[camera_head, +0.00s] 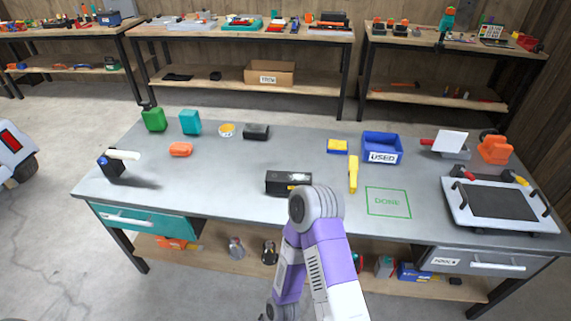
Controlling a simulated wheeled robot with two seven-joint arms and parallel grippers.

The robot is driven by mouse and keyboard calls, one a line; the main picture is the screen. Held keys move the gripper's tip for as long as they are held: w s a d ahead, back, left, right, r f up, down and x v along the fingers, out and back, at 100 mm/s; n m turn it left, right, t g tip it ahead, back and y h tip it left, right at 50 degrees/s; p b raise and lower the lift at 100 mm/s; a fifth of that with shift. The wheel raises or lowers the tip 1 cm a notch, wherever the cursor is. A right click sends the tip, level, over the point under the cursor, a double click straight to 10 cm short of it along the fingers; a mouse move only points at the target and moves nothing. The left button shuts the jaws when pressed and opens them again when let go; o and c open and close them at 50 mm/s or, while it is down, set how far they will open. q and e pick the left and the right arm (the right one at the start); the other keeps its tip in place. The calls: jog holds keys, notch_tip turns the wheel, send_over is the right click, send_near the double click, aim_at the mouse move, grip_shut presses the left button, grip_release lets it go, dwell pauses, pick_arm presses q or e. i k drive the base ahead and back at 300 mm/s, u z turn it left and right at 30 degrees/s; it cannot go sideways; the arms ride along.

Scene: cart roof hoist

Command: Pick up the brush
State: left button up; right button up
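I cannot make out for certain which thing is the brush. A slim yellow item (353,174) lies on the grey workbench (230,185), left of the green "DONE" outline (388,201). A black holder (112,167) with a white, handle-like piece (124,154) across its top stands at the bench's left end. One purple and white arm of mine rises from the bottom centre, bends in front of the bench and runs back down. Its gripper fingers do not show. My other arm is out of view.
A black box (288,182) sits behind my arm's bend. A blue "USED" bin (382,147) stands at the back right, and a tray with handles (499,204) at the right end. The bench's left middle is mostly clear. Drawers and a lower shelf lie beneath.

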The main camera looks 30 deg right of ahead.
aim_at(352, 170)
jog(key=u, duration=1.4)
jog(key=k, duration=1.35)
jog(key=z, duration=1.55)
